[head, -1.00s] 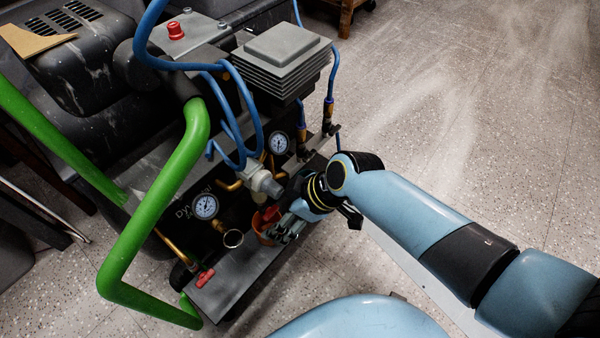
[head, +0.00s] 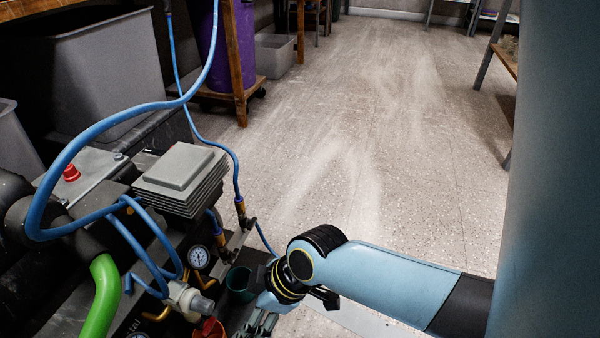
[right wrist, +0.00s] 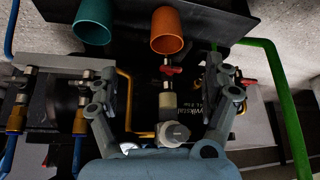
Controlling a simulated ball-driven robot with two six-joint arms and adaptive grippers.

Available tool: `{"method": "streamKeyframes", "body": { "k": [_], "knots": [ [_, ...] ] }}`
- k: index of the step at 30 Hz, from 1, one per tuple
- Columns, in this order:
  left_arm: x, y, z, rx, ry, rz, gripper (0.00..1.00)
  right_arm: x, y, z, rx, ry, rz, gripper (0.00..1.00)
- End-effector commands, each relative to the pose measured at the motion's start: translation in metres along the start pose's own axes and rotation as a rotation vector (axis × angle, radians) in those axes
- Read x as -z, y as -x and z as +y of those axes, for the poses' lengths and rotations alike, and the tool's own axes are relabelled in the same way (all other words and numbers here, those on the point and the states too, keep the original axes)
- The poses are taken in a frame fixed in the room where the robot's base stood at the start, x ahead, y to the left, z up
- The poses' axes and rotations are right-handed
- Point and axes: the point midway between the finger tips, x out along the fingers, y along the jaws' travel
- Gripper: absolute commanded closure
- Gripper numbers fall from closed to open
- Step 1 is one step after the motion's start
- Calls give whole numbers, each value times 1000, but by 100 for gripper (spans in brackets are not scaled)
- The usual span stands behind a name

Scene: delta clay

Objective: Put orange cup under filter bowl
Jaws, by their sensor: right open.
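The orange cup (right wrist: 168,30) shows in the right wrist view, just beyond my fingertips and about midway between them. In the head view, its area lies at the bottom edge and is mostly cut off. The filter bowl (head: 196,304) is a pale, rounded piece under the blue hose; it also shows in the right wrist view (right wrist: 174,134), between the fingers near the palm. My right gripper (right wrist: 157,68) is open and empty, its fingers spread around the filter bowl, apart from the cup. My left gripper is not in view.
A green cup (right wrist: 92,22) stands beside the orange cup. A red valve handle (right wrist: 171,71) lies between the orange cup and the filter bowl. Blue hoses (head: 85,125), a gauge (head: 199,257) and a green tube frame (right wrist: 285,95) crowd the machine. The floor (head: 360,150) beyond is clear.

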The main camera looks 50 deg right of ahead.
Motion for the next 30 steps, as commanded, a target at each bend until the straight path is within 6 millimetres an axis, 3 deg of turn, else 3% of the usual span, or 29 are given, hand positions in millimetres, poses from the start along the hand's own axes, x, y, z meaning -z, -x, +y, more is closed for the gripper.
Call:
{"method": "streamKeyframes", "body": {
  "k": [1, 3, 6, 9, 11, 14, 30],
  "knots": [
    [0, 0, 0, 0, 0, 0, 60, -16, 24, -3, -47, -60, -18, 16],
    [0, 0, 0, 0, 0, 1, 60, -30, 59, -3, -128, -161, -22, 16],
    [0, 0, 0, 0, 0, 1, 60, -37, 109, -1, -228, -290, 1, 16],
    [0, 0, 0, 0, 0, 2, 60, -35, 146, 0, -293, -384, 35, 16],
    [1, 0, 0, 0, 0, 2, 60, -33, 159, 1, -314, -418, 52, 16],
    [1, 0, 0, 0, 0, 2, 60, -31, 167, 2, -328, -442, 65, 16],
    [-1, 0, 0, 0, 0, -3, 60, -32, 166, 1, -326, -444, 63, 16]
  ]
}}
